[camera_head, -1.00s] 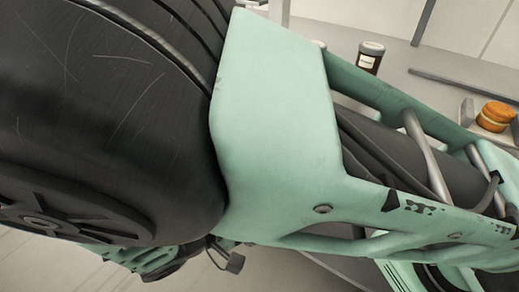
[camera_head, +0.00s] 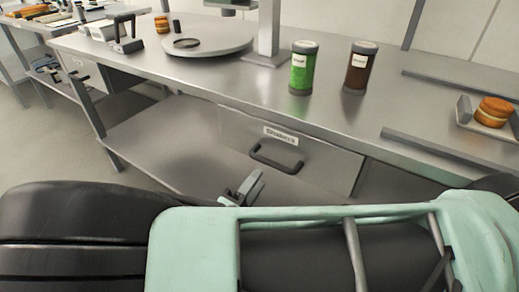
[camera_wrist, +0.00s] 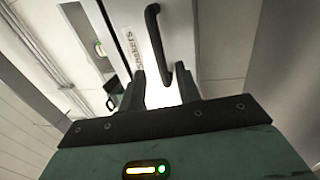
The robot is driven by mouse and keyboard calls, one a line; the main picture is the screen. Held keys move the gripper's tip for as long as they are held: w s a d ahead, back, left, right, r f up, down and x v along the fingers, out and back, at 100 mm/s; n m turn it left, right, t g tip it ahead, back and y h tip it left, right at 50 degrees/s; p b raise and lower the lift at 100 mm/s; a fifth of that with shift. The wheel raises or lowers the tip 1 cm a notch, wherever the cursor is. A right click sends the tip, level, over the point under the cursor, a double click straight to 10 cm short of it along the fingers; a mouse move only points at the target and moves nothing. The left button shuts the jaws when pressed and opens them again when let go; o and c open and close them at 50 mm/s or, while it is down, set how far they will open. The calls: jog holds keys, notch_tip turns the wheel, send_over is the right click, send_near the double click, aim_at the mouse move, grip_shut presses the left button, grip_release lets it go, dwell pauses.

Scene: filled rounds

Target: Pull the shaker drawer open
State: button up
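The shaker drawer (camera_head: 325,163) is a grey metal front under the counter, labelled "Shakers", and it looks closed. Its dark bar handle (camera_head: 272,162) is below the label. In the wrist view, the handle (camera_wrist: 154,35) runs down the picture, its lower end appearing between the fingertips. My gripper (camera_head: 246,190) is below and left of the handle in the head view, apparently apart from it. In the wrist view, the two dark fingers of my gripper (camera_wrist: 162,88) stand apart with nothing held. My arm hides the lower part of the head view.
On the counter (camera_head: 225,75) stand a green shaker (camera_head: 302,72) and a brown shaker (camera_head: 359,72). A tray with a sandwich-like item (camera_head: 493,111) is at right. A round plate (camera_head: 205,42) is at back left. A lower shelf (camera_head: 165,140) lies left below the drawer.

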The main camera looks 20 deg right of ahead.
aim_at(271, 161)
jog(key=x, duration=0.7)
jog(key=shift+w+d, duration=0.1)
grip_shut()
